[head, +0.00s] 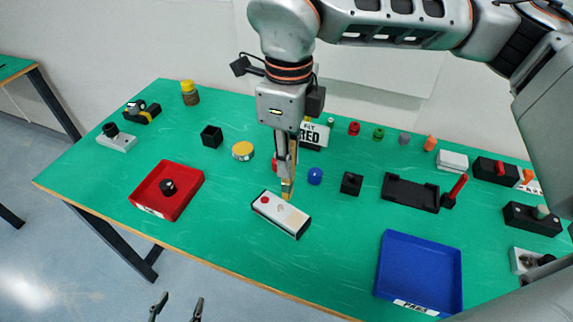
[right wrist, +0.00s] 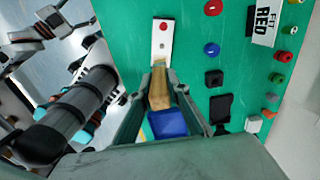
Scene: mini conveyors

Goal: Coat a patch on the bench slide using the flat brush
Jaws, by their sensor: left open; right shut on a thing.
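The bench slide (head: 291,220) is a white slab with dark sides, a red dot at its left end and a small greyish mark near its middle. It lies on the green bench and also shows in the right wrist view (right wrist: 161,44). My right gripper (head: 286,172) points down above the slide, shut on the flat brush (right wrist: 160,94), whose tan body shows between the fingers. The brush's lower end (head: 287,194) is at the slide's far edge; I cannot tell whether it touches. My left gripper (head: 175,309) is open and empty, off the bench's front edge.
A red tray (head: 183,205) with a black knob stands left, a blue tray (head: 420,262) front right. A blue ball (head: 315,176), black cube (head: 351,183) and black holder (head: 410,193) are right of the slide. The bench in front of the slide is clear.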

